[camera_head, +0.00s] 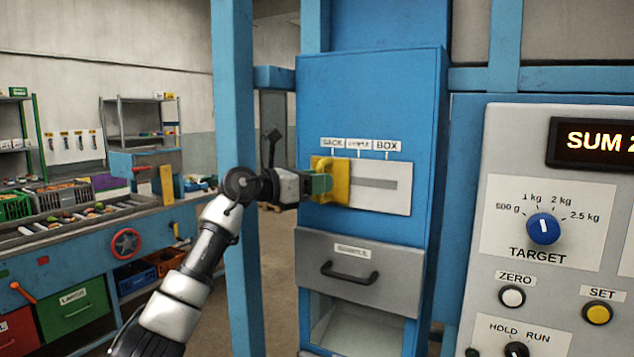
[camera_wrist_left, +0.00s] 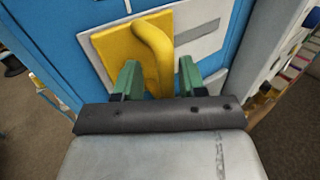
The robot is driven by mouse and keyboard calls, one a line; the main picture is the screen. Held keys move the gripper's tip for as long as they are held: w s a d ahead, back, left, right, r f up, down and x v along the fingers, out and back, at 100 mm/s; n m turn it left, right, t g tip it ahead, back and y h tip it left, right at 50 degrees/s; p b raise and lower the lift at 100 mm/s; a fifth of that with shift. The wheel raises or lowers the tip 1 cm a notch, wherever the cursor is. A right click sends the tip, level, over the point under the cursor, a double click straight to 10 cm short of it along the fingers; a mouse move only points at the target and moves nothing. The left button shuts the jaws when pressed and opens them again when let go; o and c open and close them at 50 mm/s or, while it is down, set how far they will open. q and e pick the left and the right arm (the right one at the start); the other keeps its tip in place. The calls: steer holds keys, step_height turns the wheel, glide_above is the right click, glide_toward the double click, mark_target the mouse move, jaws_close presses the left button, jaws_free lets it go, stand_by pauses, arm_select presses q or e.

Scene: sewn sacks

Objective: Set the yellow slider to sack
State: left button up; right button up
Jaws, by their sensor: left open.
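The yellow slider (camera_head: 341,182) sits on a pale plate (camera_head: 397,200) on the blue cabinet, at the left end of its slot, below the SACK label (camera_head: 333,143). CUPLE-like small lettering and BOX (camera_head: 387,146) label the middle and right. My left gripper (camera_head: 322,184) is at the slider's left side. In the left wrist view, its two green fingers (camera_wrist_left: 158,80) are apart, one on each side of the yellow handle (camera_wrist_left: 153,50). I cannot tell whether they touch it. My right gripper is out of view.
A grey drawer (camera_head: 361,275) with a black handle is below the plate. A blue post (camera_head: 236,100) stands left of the cabinet, close to my left arm. A control panel (camera_head: 560,270) with knobs and buttons is at right.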

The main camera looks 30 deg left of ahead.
arm_select(q)
steer(key=shift+s, duration=0.1)
steer(key=b+v, duration=0.4)
steer(key=v, duration=0.6)
steer(key=shift+s+a, duration=0.2)
steer(key=shift+s, duration=0.05)
